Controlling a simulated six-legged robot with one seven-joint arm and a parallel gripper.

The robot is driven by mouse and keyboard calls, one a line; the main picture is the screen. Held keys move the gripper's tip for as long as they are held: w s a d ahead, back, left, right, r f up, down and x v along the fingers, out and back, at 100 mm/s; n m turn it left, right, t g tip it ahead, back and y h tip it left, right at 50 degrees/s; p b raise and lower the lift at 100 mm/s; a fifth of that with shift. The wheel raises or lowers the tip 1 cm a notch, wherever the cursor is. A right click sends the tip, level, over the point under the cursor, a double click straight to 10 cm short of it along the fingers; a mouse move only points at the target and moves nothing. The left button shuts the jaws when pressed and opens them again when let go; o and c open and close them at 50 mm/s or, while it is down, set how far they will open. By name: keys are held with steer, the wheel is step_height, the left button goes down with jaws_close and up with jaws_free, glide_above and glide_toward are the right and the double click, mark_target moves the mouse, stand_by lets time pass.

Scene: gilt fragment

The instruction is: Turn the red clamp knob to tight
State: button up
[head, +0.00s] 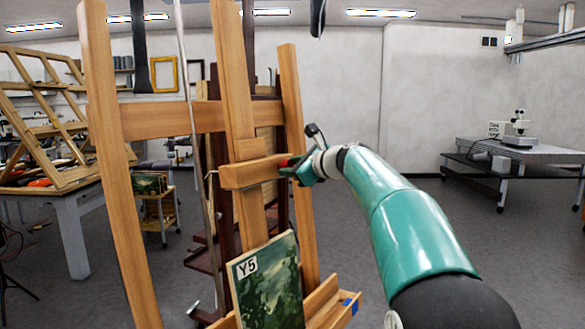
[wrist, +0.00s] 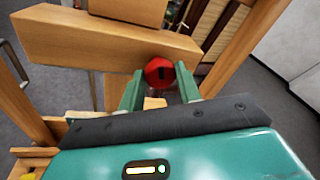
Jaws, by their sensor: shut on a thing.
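The red clamp knob (wrist: 159,72) shows in the wrist view as a round red disc with a dark mark on its face. It sits against the end of the easel's wooden crossbar (wrist: 105,38). My gripper (wrist: 160,84) is shut on the knob, with one green finger on each side of it. In the head view my gripper (head: 291,170) reaches the right end of the crossbar (head: 252,172), and only a little red of the knob (head: 284,162) shows. I cannot tell from the mark how tight the knob is.
A green painting labelled Y5 (head: 266,280) stands on the easel's lower ledge (head: 325,300). The easel's right leg (head: 299,130) rises close behind my gripper. A table with a microscope (head: 518,145) stands far right. The floor between is clear.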

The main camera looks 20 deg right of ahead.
steer(key=m, duration=0.3)
steer(key=shift+a+r+m+g, duration=0.2)
steer(key=shift+m+g, duration=0.1)
steer(key=shift+g, duration=0.1)
stand_by(0.4)
steer(key=o, duration=1)
steer(key=shift+w+f, duration=0.1)
steer(key=shift+c, duration=0.2)
steer(key=shift+d, duration=0.2)
steer(key=shift+s+d, duration=0.25)
steer(key=shift+s, duration=0.2)
steer(key=v, duration=1.3)
steer(key=shift+a, duration=0.1)
